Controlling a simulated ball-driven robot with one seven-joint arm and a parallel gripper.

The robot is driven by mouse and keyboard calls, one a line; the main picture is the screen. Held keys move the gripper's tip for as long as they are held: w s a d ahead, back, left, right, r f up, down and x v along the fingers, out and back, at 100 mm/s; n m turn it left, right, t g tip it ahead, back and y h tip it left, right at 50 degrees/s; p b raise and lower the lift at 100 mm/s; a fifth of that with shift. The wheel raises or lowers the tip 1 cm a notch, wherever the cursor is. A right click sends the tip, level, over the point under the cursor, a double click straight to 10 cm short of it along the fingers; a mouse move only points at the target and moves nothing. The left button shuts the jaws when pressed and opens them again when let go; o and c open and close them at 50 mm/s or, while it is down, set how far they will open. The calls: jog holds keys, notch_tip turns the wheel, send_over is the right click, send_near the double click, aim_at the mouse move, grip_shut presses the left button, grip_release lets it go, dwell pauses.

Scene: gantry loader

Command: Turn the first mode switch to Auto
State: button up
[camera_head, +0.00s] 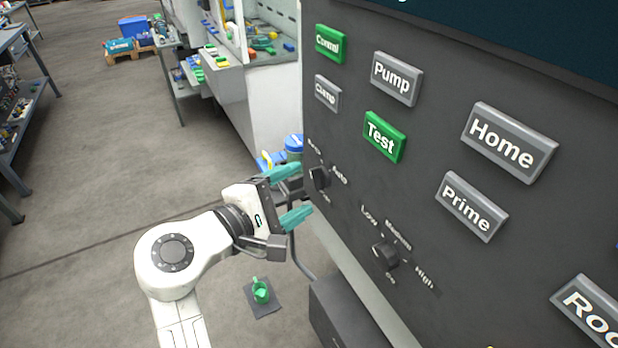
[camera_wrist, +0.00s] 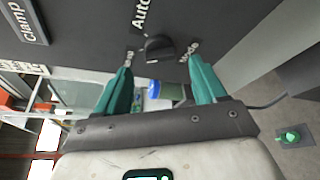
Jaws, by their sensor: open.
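The mode switch is a small black rotary knob (camera_head: 319,178) low on the left of the dark control panel (camera_head: 350,160), with a label reading Auto to its upper right in the head view. In the wrist view the knob (camera_wrist: 159,47) sits just beyond and between my fingertips, with the Auto label above it; the other labels beside it are hard to read. My gripper (camera_head: 292,193) is open, its teal fingers pointing at the knob. In the wrist view my gripper (camera_wrist: 160,75) shows nothing between the fingers, and I see no contact with the knob.
A second knob (camera_head: 385,255) marked Low, Medium and High is lower right. Push buttons such as the green Test (camera_head: 384,137) and grey Prime (camera_head: 470,206) stand out above and right. A green cup (camera_head: 261,291) rests on the floor on a dark mat.

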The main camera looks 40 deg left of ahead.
aim_at(314, 182)
jog(key=shift+w+d+f, duration=0.1)
jog(key=shift+w+f, duration=0.1)
jog(key=shift+w, duration=0.8)
jog(key=shift+w+f, duration=0.2)
jog(key=shift+w, duration=0.8)
jog(key=c, duration=1.1)
jog(key=shift+o, duration=0.2)
